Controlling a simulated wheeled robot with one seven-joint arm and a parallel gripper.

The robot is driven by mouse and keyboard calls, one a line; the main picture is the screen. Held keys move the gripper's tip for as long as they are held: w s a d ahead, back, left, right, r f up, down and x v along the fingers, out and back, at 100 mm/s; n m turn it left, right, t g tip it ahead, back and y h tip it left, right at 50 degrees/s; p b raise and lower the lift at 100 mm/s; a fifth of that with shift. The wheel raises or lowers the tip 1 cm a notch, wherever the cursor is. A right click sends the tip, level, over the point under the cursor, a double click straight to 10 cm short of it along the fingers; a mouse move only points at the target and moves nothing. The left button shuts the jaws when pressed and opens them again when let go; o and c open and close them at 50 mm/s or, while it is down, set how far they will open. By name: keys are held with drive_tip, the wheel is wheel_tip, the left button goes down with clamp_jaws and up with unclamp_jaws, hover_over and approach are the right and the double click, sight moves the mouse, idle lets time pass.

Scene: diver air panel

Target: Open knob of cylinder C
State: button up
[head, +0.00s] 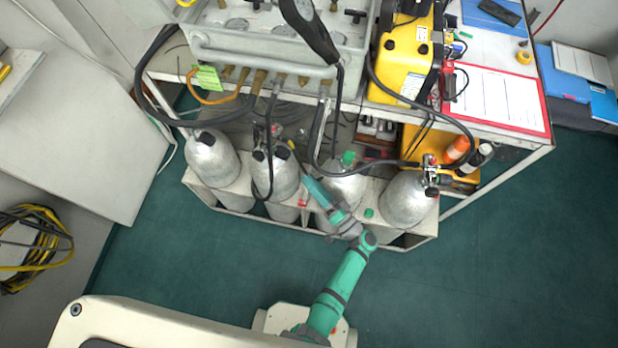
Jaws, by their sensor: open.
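Several silver gas cylinders stand in a row in a white rack: the far-left one (213,157), the second (274,176), the third (345,186) and the far-right one (407,199). I cannot read a letter on any, so which is cylinder C cannot be told. The third has a green knob (348,158) on top. The second has a dark valve (276,131) with a hose. My green arm reaches up from below across the third cylinder. My gripper (294,156) is open, by the second cylinder's upper right side, left of the green knob. Its fingertips are small and contact cannot be told.
A panel with hoses (280,50) overhangs the cylinders from behind. A yellow case (406,58) and a red-edged clipboard (495,98) lie on the bench. Black hoses hang near the valves. The green floor (480,270) in front of the rack is clear at right.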

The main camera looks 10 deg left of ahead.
sight(288, 157)
drive_tip(key=w+a+r+m+g, duration=0.1)
drive_tip(key=w+a+m+g, duration=0.1)
drive_tip(key=m, duration=0.7)
drive_tip(key=w+a+r+m+g, duration=0.1)
drive_tip(key=a+m, duration=0.3)
drive_tip(key=m, duration=0.6)
drive_tip(key=w+a+r+m+g, duration=0.1)
drive_tip(key=w+a+m+g, duration=0.2)
drive_tip(key=m, duration=0.6)
drive_tip(key=shift+w+a+m, duration=0.4)
drive_tip(key=shift+w+a, duration=0.15)
drive_tip(key=shift+a, duration=0.05)
